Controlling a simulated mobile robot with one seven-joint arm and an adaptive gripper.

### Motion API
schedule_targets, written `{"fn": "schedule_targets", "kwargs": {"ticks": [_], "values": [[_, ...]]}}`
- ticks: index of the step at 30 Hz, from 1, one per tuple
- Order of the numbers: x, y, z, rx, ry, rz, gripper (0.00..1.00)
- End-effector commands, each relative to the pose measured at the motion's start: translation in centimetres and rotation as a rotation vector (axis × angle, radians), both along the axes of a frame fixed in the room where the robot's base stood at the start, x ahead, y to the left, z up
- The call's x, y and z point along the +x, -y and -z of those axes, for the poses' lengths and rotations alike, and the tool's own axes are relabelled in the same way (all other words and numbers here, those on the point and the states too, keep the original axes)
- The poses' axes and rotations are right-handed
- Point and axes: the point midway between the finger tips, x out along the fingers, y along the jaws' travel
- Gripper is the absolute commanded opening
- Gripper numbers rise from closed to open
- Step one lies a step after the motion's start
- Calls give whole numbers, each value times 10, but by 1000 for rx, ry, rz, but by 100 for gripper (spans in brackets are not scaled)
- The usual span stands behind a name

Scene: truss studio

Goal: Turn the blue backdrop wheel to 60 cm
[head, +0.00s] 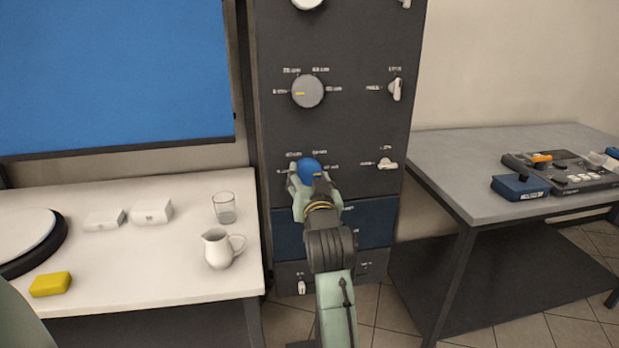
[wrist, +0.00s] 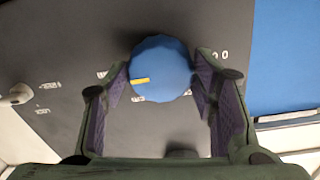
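The blue backdrop wheel (head: 309,167) is a round knob on the dark panel, in the row below a grey knob. In the wrist view the blue wheel (wrist: 161,68) shows a yellow pointer mark on its left part. My gripper (wrist: 160,85) has one finger on each side of the wheel, with slim gaps or light contact; I cannot tell which. Its fingers are spread about the wheel's width. In the head view my gripper (head: 308,180) covers the lower part of the wheel. The scale labels around the wheel are partly hidden and too blurred to read.
A grey knob (head: 308,91) sits above, and white switches (head: 396,89) and (head: 387,163) sit to the right. A white table (head: 130,255) with a jug (head: 221,249) and glass (head: 224,208) stands left. A grey table (head: 450,175) stands right.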

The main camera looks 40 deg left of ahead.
Motion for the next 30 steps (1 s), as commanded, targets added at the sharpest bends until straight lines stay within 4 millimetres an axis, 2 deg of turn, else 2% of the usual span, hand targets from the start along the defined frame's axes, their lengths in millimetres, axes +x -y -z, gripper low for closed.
{"fn": "schedule_targets", "kwargs": {"ticks": [7, 18, 23, 30], "values": [[0, 0, -1, 0, 3, -1, 71], [-3, 3, -1, 0, 4, 0, 71], [-17, 18, -1, 1, 4, 1, 71], [-54, 56, -1, 2, 3, 1, 71]]}}
